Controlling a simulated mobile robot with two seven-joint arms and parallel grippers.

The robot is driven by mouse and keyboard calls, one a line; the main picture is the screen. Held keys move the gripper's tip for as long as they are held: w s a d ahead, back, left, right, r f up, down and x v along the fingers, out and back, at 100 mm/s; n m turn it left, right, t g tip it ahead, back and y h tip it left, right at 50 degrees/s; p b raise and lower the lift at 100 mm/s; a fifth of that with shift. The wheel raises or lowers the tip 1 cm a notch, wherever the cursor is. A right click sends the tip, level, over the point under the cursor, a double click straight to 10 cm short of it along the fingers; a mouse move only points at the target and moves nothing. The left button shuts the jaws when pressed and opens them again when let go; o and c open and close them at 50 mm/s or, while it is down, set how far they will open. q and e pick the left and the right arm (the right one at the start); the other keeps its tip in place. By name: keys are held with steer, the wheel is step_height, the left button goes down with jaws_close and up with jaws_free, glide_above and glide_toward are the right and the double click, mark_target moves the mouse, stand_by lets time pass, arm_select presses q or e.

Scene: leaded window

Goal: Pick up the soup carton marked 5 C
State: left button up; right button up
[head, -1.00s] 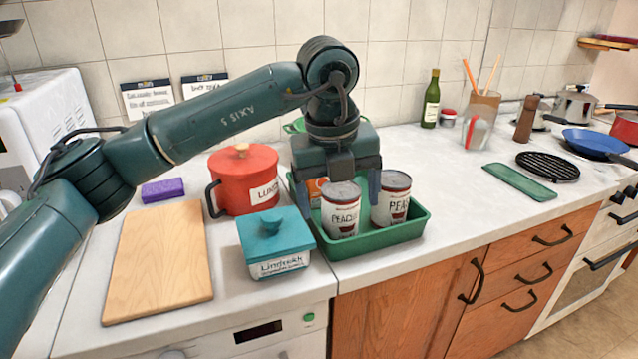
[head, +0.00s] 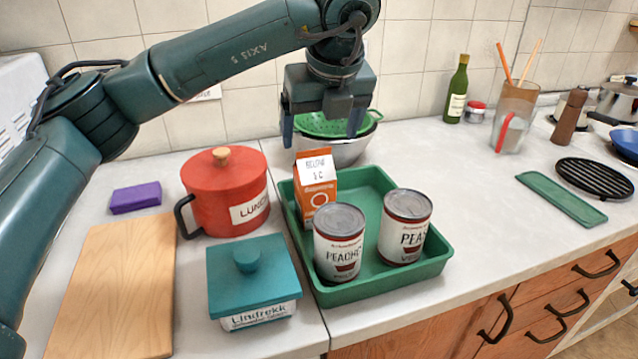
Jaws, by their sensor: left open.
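An orange and white carton (head: 316,185) stands upright in the back left part of the green tray (head: 437,262). Its white top band reads "BELOW" and a number with C; the digit is too small to read surely. My left gripper (head: 321,132) is open and empty, fingers pointing down, above and apart from the carton in the picture. Two cans, one marked PEACHES (head: 339,250) and one marked PEAS (head: 404,235), stand in front of and to the right of the carton. The peaches can hides part of its lower front. My right gripper is not in view.
A red pot (head: 225,190) and a teal lidded box (head: 252,285) stand left of the tray. A bowl with a green colander (head: 345,152) is behind it. A bottle (head: 456,92) stands further right.

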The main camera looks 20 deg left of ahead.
mark_target(313, 174)
arm_select(q)
steer(key=x, duration=0.3)
steer(key=p+x, duration=0.1)
steer(key=x, duration=0.7)
steer(key=shift+s+f, duration=0.25)
steer(key=shift+f, duration=0.1)
steer(key=shift+c, duration=0.5)
steer(key=shift+r+p, duration=0.1)
steer(key=shift+p, duration=0.2)
steer(key=c, duration=1.4)
